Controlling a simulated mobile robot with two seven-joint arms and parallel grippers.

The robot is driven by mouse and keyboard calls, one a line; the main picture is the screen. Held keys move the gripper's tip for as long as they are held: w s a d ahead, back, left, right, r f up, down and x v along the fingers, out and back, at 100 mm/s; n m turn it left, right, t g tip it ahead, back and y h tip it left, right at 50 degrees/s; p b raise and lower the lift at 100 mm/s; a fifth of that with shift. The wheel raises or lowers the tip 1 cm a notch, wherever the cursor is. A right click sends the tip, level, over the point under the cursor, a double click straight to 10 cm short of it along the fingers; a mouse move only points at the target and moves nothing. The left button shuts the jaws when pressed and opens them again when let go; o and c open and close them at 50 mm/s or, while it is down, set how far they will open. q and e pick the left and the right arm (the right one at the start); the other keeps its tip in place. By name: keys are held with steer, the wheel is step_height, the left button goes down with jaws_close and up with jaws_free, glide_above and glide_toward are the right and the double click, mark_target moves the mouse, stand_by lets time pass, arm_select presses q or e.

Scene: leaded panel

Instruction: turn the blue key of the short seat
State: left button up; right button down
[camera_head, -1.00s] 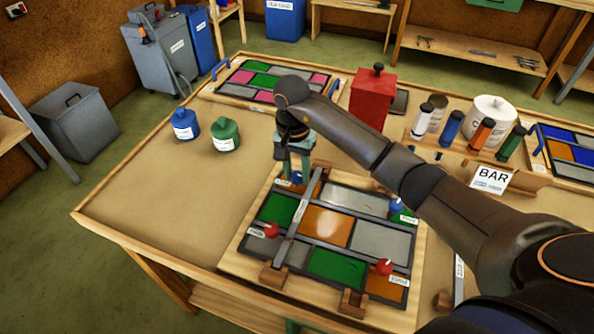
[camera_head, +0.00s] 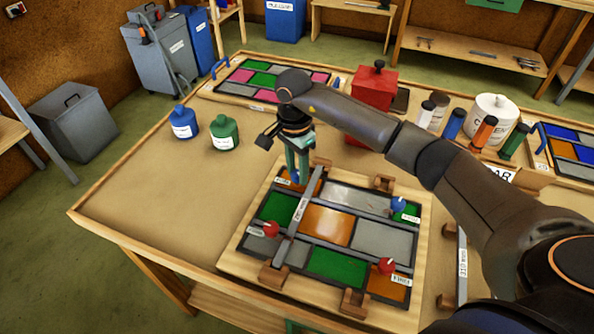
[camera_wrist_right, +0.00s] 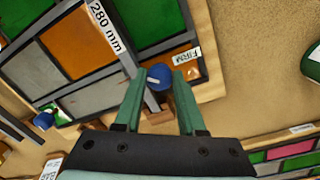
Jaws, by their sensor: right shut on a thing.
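The leaded panel (camera_head: 372,238) lies in a wooden frame on the bench, crossed by a grey bar (camera_head: 300,215) marked 280 mm in the right wrist view. My right gripper (camera_head: 297,178) points down at the panel's far left corner. In the right wrist view its green fingers (camera_wrist_right: 160,95) are shut on a blue key (camera_wrist_right: 158,77), beside a label reading FIRM (camera_wrist_right: 187,57). A second blue key (camera_head: 398,204) stands at the right side; it also shows in the right wrist view (camera_wrist_right: 44,120). Two red keys, left (camera_head: 271,229) and right (camera_head: 387,265), stand nearer me. My left gripper is not visible.
A blue bottle (camera_head: 184,122) and a green bottle (camera_head: 224,132) stand left of my right gripper. A red box (camera_head: 372,92) and a rack of tubes (camera_head: 482,131) stand behind my arm. A second bar (camera_head: 462,262) lies right of the panel.

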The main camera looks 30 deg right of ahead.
steer(key=m, duration=0.6)
steer(key=shift+d+m+b, duration=0.1)
steer(key=shift+m+b, duration=0.2)
steer(key=shift+b, duration=0.05)
steer(key=m, duration=0.3)
steer(key=shift+m+y, duration=0.3)
steer(key=m, duration=0.3)
steer(key=shift+m, duration=0.3)
steer(key=m, duration=0.3)
steer(key=shift+r+m, duration=0.1)
steer(key=shift+m, duration=0.2)
steer(key=m, duration=0.3)
steer(key=shift+m+t+p, duration=0.3)
steer(key=shift+p, duration=0.1)
steer(key=m+p, duration=0.1)
steer(key=m, duration=0.5)
steer(key=shift+m, duration=0.4)
steer(key=c, duration=0.5)
jaws_free()
steer(key=shift+s, duration=0.1)
